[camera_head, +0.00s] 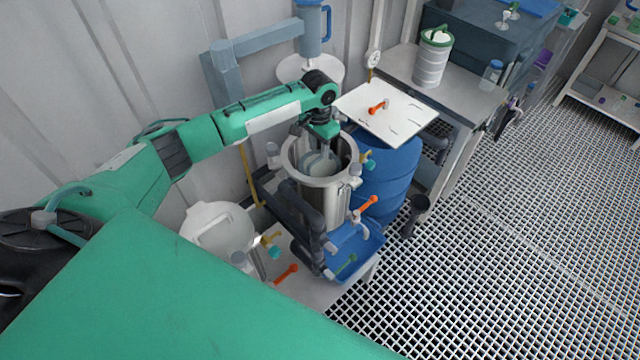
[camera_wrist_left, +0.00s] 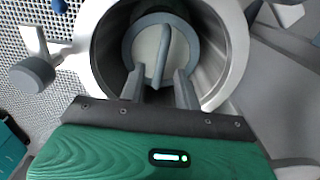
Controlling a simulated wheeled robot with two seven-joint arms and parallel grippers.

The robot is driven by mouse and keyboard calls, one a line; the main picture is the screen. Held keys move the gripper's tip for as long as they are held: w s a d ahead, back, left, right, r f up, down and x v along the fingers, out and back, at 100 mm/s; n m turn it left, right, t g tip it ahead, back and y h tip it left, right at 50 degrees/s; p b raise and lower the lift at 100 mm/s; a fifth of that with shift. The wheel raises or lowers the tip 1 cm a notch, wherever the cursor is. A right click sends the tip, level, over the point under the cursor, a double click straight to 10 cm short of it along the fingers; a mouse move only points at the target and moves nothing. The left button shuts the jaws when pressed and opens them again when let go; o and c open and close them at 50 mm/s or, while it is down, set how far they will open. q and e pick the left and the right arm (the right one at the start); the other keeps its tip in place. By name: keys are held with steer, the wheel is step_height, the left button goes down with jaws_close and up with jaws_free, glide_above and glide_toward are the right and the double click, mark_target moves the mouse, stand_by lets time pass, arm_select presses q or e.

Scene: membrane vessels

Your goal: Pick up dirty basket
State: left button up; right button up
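The basket (camera_head: 314,166) sits inside the open steel vessel (camera_head: 309,192). In the left wrist view the basket (camera_wrist_left: 146,46) has a grey round rim, a pale inside and a grey bar handle across it. My left gripper (camera_head: 323,150) reaches down into the vessel mouth from above. In the left wrist view its two fingers (camera_wrist_left: 158,88) are apart, with the near end of the handle between them. I cannot tell whether they touch it. The vessel wall (camera_wrist_left: 222,40) surrounds the basket. The lower part of the basket is hidden. My right gripper is not in view.
A white board with an orange handle (camera_head: 377,108) lies on a blue barrel (camera_head: 393,180) right of the vessel. Clamp knobs surround the vessel rim. A bench holds a white canister (camera_head: 432,62). The grid floor at right is clear.

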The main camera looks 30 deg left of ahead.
arm_select(q)
steer(key=shift+f, duration=0.3)
steer(key=shift+w+f+p, duration=0.1)
steer(key=shift+f+p, duration=0.4)
steer(key=f+p, duration=0.1)
steer(key=f, duration=0.2)
steer(key=shift+w+f, duration=0.2)
steer(key=shift+f, duration=0.45)
jaws_close()
steer(key=shift+w+r, duration=0.1)
